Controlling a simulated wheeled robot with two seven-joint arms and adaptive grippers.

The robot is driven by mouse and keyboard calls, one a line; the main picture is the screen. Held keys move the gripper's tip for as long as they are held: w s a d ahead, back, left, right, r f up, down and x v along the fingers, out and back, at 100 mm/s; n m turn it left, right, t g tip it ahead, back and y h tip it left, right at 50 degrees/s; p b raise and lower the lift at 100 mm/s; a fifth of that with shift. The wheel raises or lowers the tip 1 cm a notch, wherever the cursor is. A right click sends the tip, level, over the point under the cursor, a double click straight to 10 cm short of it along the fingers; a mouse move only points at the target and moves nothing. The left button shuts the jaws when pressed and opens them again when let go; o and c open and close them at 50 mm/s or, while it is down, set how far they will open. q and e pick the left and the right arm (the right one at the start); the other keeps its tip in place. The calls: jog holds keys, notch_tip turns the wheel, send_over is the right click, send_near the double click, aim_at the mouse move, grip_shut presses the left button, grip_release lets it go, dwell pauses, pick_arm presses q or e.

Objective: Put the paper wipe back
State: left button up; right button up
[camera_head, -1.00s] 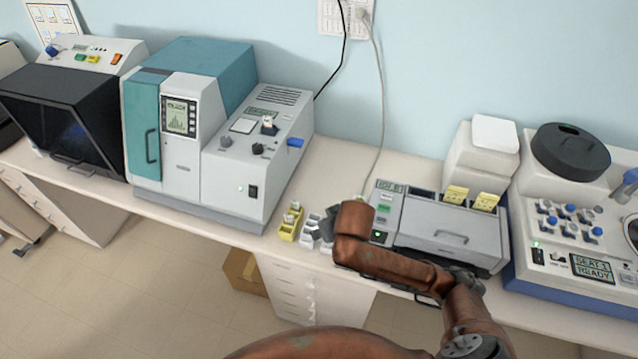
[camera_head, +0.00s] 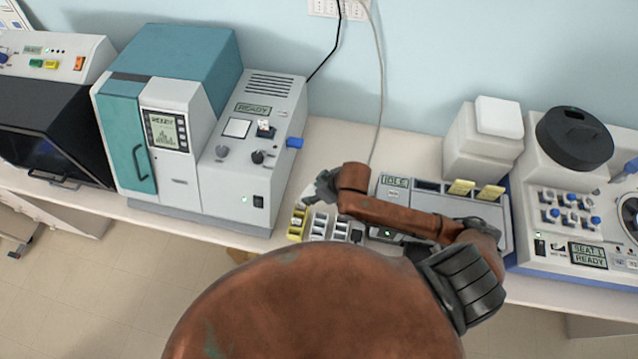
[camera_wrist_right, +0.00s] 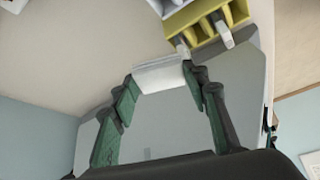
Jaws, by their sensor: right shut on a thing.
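The paper wipe (camera_wrist_right: 158,76) is a small white folded piece between the fingertips of my right gripper (camera_wrist_right: 160,84) in the wrist view. The gripper is shut on it. In the head view the right gripper (camera_head: 318,189) is small and partly hidden by my brown arm, just behind the small racks on the bench. A bit of white shows at its tips there. A white box with a white pad-like top (camera_head: 498,117) stands further right at the back. My left gripper is not in view.
A yellow rack (camera_head: 298,224) and white racks (camera_head: 319,227) stand at the bench's front edge; the yellow rack (camera_wrist_right: 200,22) is close to the fingertips. A teal and grey machine (camera_head: 190,120) stands left, a grey stainer (camera_head: 455,200) right. Bare bench (camera_head: 335,140) lies behind the gripper.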

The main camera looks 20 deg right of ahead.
jog(key=shift+w+d+f, duration=0.2)
jog(key=shift+w+d, duration=0.3)
jog(key=shift+w, duration=0.05)
jog(key=shift+w+d+f, duration=0.2)
jog(key=shift+w+d, duration=0.25)
jog(key=shift+w, duration=0.1)
jog(key=w+f, duration=0.1)
jog(key=w+d+f, duration=0.1)
jog(key=w+f, duration=0.1)
jog(key=f, duration=0.1)
jog(key=shift+w+d+f+p, duration=0.1)
jog(key=shift+w+d+p, duration=0.2)
jog(key=shift+d, duration=0.05)
jog(key=shift+w+d+f, duration=0.25)
jog(key=shift+d+f, duration=0.35)
jog(key=shift+f, duration=0.25)
jog(key=shift+w+d+f, duration=0.1)
jog(key=shift+d+f, duration=0.1)
jog(key=shift+f, duration=0.1)
jog(key=f, duration=0.1)
jog(key=f+p, duration=0.1)
jog(key=shift+w+f, duration=0.3)
jog(key=shift+f, duration=0.3)
jog(key=shift+s, duration=0.25)
jog(key=shift+w+f, duration=0.15)
jog(key=o, duration=1)
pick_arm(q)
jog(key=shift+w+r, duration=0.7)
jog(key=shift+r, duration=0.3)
